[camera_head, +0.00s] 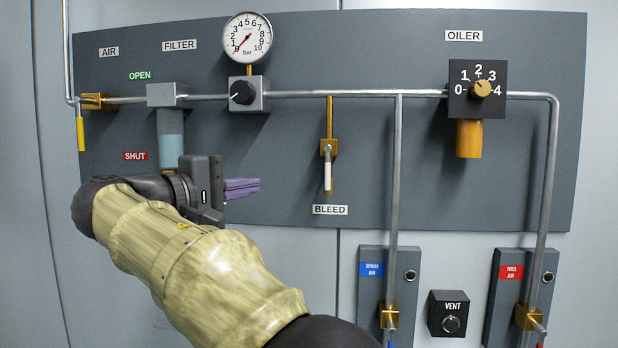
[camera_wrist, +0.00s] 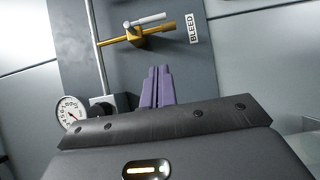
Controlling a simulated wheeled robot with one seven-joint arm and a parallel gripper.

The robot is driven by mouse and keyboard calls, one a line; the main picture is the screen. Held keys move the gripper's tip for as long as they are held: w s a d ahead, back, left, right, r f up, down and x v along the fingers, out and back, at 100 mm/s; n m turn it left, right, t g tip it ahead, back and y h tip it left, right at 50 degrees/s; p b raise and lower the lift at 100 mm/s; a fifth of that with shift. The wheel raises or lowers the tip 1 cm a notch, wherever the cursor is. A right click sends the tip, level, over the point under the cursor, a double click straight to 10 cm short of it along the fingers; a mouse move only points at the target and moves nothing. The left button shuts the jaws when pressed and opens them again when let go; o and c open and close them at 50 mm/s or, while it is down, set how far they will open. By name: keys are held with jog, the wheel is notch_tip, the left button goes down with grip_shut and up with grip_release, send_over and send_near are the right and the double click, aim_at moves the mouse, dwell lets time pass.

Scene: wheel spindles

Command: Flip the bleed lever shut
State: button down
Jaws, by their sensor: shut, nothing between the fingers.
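The bleed lever (camera_head: 327,177) is a short pale handle on a brass valve (camera_head: 328,147). It points down along its vertical brass pipe, above the BLEED label (camera_head: 330,210). In the wrist view, the lever (camera_wrist: 149,19) lies nearly in line with the brass pipe, on the side towards the BLEED label (camera_wrist: 193,27). My gripper (camera_head: 258,187) has purple fingers, shut and empty. It is left of the lever in the head view, clearly apart from it. In the wrist view, the fingertips (camera_wrist: 159,70) are below the lever with a gap between.
A round gauge (camera_head: 247,38) and black regulator knob (camera_head: 242,93) are above my gripper. The filter bowl (camera_head: 171,138) is close behind my wrist. A vertical grey pipe (camera_head: 397,190) runs right of the lever. The panel between fingers and lever is clear.

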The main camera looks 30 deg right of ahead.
jog(key=shift+r, duration=0.1)
jog(key=p, duration=0.5)
send_near(328, 168)
jog(key=w+d+f, duration=0.2)
jog(key=w+d, duration=0.2)
jog(key=d, duration=0.2)
jog(key=shift+w+a, duration=0.15)
jog(key=shift+a, duration=0.1)
jog(key=shift+d, duration=0.15)
